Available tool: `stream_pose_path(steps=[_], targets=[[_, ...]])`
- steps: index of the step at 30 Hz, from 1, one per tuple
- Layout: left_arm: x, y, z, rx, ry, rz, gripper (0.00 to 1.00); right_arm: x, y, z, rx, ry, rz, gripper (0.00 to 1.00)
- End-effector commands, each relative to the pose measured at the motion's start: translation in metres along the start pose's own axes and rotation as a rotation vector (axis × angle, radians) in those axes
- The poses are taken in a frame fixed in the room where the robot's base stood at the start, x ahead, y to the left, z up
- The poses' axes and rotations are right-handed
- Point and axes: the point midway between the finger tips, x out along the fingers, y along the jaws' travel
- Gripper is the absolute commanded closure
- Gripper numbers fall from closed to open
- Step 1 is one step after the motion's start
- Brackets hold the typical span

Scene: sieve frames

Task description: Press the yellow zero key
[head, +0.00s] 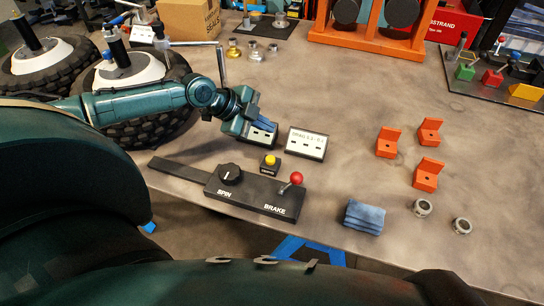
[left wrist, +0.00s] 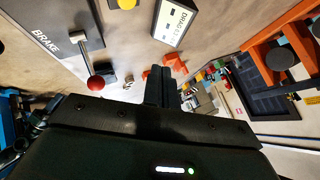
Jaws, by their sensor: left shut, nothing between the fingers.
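The yellow key (head: 270,159) is a round button on top of a small black box, behind the control panel. It also shows cut off at the top edge of the left wrist view (left wrist: 127,3). My left gripper (head: 268,126) is above the bench, a little behind and to the left of the key, apart from it in the picture. In the left wrist view its two dark fingers (left wrist: 160,72) are together with nothing between them. The lettering on the key's box is too small to read. My right gripper is not in view.
A black panel (head: 250,197) with a SPIN knob (head: 229,174) and a red-balled BRAKE lever (head: 296,179) lies in front. A small display (head: 307,143) stands to the right of the gripper. Orange brackets (head: 388,142) and a blue cloth (head: 364,217) lie right. Tyred wheels (head: 150,130) stand left.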

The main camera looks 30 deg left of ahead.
Motion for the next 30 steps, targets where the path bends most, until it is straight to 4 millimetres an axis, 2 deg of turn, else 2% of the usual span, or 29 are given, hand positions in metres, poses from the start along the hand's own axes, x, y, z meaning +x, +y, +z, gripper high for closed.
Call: stream_pose_path(steps=[8, 21, 30], targets=[[0.012, 0.008, 0.008, -0.001, 0.001, 0.0, 1.0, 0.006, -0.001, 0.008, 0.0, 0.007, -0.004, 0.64], [0.053, 0.038, 0.038, -0.001, 0.001, -0.001, 1.0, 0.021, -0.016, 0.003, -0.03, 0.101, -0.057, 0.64], [0.062, 0.045, 0.044, -0.001, 0.001, -0.001, 1.0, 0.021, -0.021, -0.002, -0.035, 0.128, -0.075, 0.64]])
